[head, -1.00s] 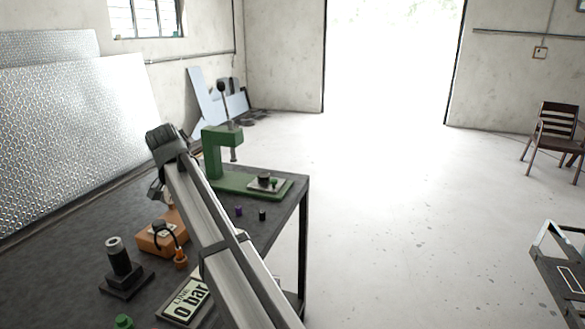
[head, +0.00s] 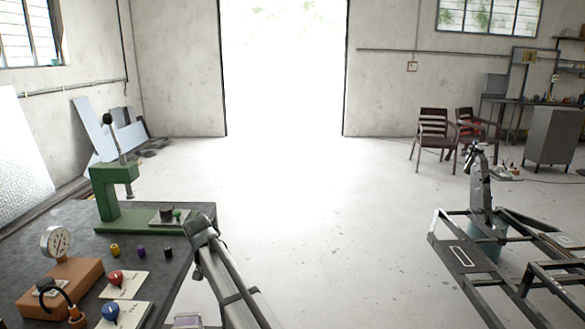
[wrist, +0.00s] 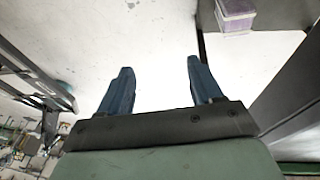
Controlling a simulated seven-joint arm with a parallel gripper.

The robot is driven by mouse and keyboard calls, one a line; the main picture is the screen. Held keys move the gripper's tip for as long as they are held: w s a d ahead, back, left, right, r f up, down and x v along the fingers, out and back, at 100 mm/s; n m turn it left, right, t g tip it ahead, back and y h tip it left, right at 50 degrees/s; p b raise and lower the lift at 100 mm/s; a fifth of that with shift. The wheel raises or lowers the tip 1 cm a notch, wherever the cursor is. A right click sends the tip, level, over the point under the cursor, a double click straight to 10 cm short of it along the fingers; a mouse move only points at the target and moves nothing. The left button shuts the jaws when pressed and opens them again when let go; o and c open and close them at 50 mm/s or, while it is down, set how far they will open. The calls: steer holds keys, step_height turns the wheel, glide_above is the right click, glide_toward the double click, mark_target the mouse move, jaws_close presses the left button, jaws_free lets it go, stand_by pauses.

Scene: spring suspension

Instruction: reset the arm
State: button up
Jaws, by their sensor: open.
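My gripper shows in the wrist view (wrist: 157,92). Its two blue fingers stand wide apart with only pale floor between them, and it holds nothing. In the head view my arm reaches up from the bottom, beside the right edge of the dark workbench (head: 75,220). The gripper's fingers cannot be made out there.
The bench carries a green press (head: 112,195), an orange gauge block (head: 62,282) and several small knobs. A metal frame (head: 490,260) stands at right, and two chairs (head: 433,130) stand behind. The floor between bench and frame (head: 320,230) is clear.

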steer(key=s+d+f+g, duration=0.1)
steer(key=s+d+f, duration=0.1)
steer(key=d+f, duration=0.7)
steer(key=s+d+f+g, duration=0.2)
steer(key=s+d+f, duration=0.1)
steer(key=d+f, duration=0.65)
steer(key=s+d+f+g, duration=0.1)
steer(key=s+d+f, duration=0.5)
steer(key=f, duration=0.2)
steer(key=s+d+f+g, duration=0.1)
steer(key=s+d+f, duration=0.45)
steer(key=f, duration=0.25)
steer(key=s+d+f+g, duration=0.1)
steer(key=s+d+f, duration=0.2)
steer(key=s, duration=0.8)
steer(key=s+d+f+g+y, duration=0.1)
steer(key=s+f, duration=0.4)
steer(key=s, duration=0.6)
steer(key=s+d+f+g, duration=0.2)
steer(key=s+d+f, duration=0.2)
steer(key=s, duration=0.8)
steer(key=shift+d+f+m+g+y, duration=0.3)
steer(key=shift+d+g, duration=0.1)
steer(key=shift+d, duration=0.45)
